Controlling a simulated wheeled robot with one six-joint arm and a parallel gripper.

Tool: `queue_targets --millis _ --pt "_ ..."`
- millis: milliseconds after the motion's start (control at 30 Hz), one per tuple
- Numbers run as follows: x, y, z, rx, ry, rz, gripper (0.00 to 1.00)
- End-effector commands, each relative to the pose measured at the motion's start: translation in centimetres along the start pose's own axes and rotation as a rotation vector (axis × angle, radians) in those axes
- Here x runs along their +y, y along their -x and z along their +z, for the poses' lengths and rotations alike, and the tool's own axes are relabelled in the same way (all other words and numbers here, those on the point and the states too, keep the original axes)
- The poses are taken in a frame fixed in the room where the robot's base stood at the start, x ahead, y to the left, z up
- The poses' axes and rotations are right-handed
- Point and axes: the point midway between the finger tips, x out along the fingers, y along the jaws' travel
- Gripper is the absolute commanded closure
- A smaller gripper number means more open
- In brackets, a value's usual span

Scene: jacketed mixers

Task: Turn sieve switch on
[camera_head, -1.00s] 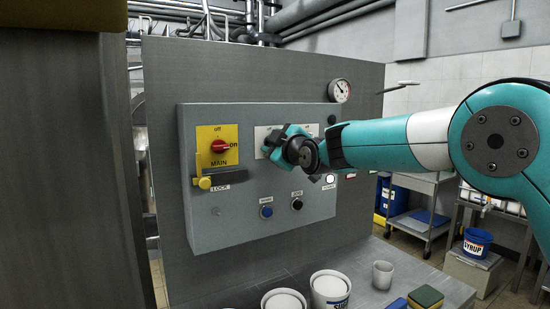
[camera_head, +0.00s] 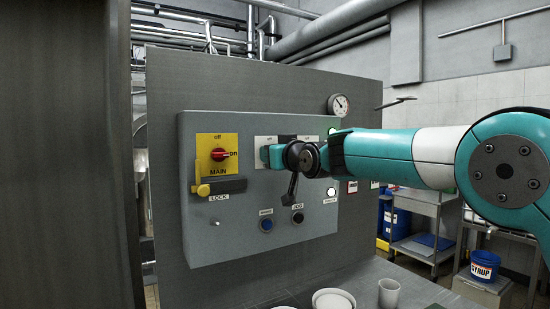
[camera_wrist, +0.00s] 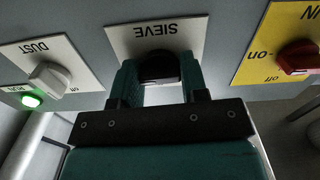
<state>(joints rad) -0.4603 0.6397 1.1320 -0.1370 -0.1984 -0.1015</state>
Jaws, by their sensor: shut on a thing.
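The sieve switch is a black knob (camera_wrist: 158,67) on a white plate marked SIEVE (camera_wrist: 154,35), upside down in the wrist view. My gripper (camera_wrist: 158,82) has a teal finger on each side of the knob and is shut on it. The fingers hide the knob's sides, and I cannot tell which position it points to. In the head view my gripper (camera_head: 274,155) is at the white sieve plate (camera_head: 264,139) on the grey control box (camera_head: 215,220). My wrist and fingers cover the knob there.
A yellow MAIN plate with a red knob (camera_head: 218,154) is left of the sieve switch, above a yellow lock lever (camera_head: 203,190). The dust switch (camera_wrist: 49,78) has a lit green lamp (camera_wrist: 31,101) beside it. A blue button (camera_head: 266,225) and black JOG button (camera_head: 298,217) are below.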

Motion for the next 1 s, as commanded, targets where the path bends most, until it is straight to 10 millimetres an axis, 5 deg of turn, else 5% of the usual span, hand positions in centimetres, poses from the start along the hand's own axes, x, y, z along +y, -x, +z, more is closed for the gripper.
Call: queue_targets --millis 733,767,867,1000 --pt "0.14 0.03 -0.18 0.004 -0.091 0.003 0.83" --pt "0.14 0.03 -0.19 0.004 -0.091 0.003 0.57" --pt "0.12 0.02 -0.16 0.003 -0.090 0.002 0.34" --pt "0.05 0.01 -0.11 0.002 -0.090 0.001 0.34"
